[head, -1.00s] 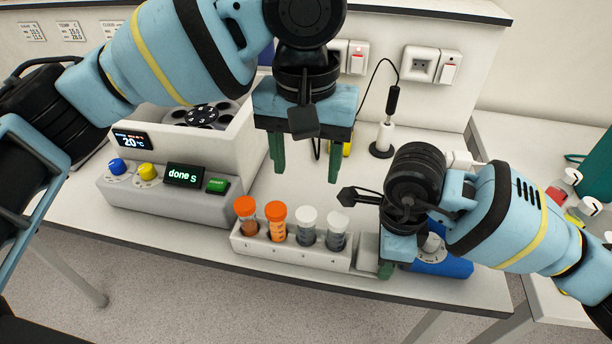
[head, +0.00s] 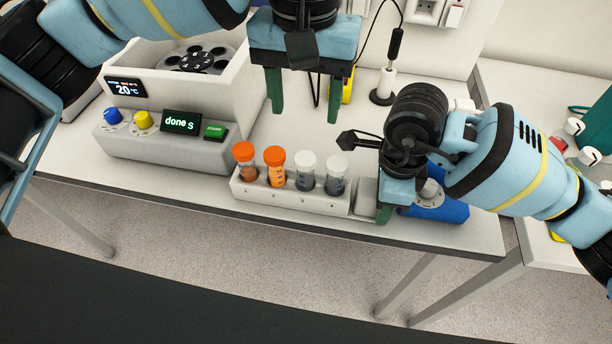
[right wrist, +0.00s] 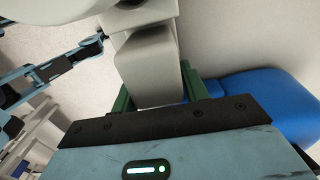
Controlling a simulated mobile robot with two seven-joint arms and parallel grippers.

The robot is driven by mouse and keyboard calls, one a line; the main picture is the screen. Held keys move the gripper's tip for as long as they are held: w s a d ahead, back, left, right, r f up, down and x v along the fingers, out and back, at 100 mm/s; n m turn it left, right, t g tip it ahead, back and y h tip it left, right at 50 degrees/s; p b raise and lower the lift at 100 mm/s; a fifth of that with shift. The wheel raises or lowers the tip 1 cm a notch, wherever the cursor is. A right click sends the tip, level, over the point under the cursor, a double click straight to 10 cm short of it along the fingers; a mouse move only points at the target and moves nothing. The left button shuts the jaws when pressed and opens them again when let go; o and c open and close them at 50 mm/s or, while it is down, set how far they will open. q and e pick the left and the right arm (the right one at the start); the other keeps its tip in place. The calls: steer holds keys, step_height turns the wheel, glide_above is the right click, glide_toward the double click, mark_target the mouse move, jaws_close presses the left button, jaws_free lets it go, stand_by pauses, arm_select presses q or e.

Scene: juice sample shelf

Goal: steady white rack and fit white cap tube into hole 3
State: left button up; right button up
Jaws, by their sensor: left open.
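The white rack (head: 290,199) stands along the bench's front edge. It holds a row of tubes: an orange cap tube (head: 244,160) and another orange cap tube (head: 275,166) on the left, then a white cap tube (head: 306,170) and another white cap tube (head: 336,175). All four stand upright at similar height. My left gripper (head: 304,112) is open and empty, above and behind the white caps. My right gripper (head: 384,208) is at the rack's right end. In the right wrist view its green fingers (right wrist: 156,95) close on both sides of the rack's pale end block (right wrist: 150,72).
A blue device (head: 440,208) sits right behind my right gripper. A probe on a stand (head: 385,85) is at the back. Bench between is clear.

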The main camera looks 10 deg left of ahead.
steer(key=o, duration=0.4)
step_height(320, 180, up, 12)
steer(key=shift+r, duration=0.1)
stand_by(0.5)
steer(key=shift+s, duration=0.1)
